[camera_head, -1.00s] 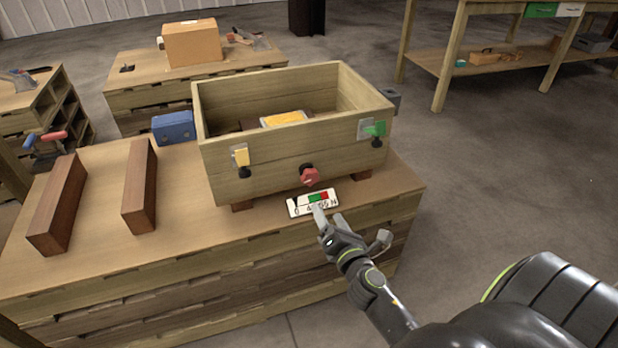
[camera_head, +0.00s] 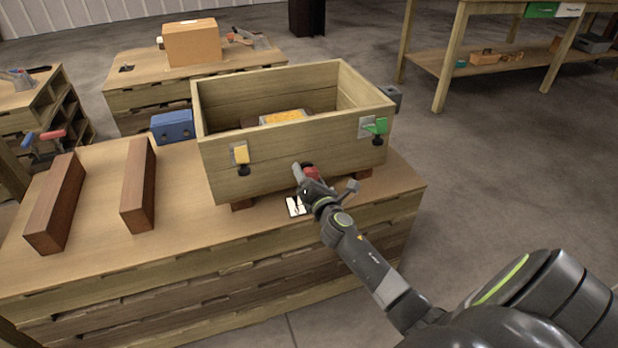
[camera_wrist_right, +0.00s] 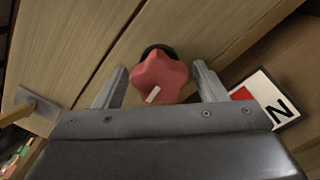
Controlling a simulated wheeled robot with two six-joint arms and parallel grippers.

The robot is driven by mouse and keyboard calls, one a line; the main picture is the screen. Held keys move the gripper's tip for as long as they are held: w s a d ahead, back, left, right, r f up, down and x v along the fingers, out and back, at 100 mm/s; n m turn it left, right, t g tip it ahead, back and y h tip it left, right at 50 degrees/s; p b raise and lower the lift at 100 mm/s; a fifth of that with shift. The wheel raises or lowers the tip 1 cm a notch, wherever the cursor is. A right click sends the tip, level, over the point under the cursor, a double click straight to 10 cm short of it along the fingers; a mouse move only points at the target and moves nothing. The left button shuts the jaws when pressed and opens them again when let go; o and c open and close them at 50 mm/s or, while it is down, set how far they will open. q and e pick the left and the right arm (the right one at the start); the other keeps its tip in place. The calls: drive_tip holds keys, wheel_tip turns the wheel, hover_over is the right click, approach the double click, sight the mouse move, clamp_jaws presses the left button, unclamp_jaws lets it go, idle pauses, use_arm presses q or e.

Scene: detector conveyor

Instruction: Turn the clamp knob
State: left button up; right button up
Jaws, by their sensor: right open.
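The red clamp knob (camera_head: 312,172) sits low on the front wall of the wooden box (camera_head: 290,153), partly hidden by my right gripper in the head view. In the right wrist view the star-shaped knob (camera_wrist_right: 159,77), with a pale mark on it, lies between the two fingertips of my right gripper (camera_wrist_right: 158,84). The fingers are open, one on each side, with gaps between them and the knob. The gripper also shows in the head view (camera_head: 308,180), at the front of the box. My left gripper is not in view.
A label plate (camera_head: 294,207), mostly hidden by my arm, lies below the knob. A yellow latch (camera_head: 241,154) and a green latch (camera_head: 375,126) flank it on the box. Two brown bars (camera_head: 139,185) and a blue box (camera_head: 172,126) are on the bench at left.

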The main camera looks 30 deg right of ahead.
drive_tip(key=c, duration=0.8)
drive_tip(key=shift+c, duration=1)
drive_tip(key=shift+m, duration=0.4)
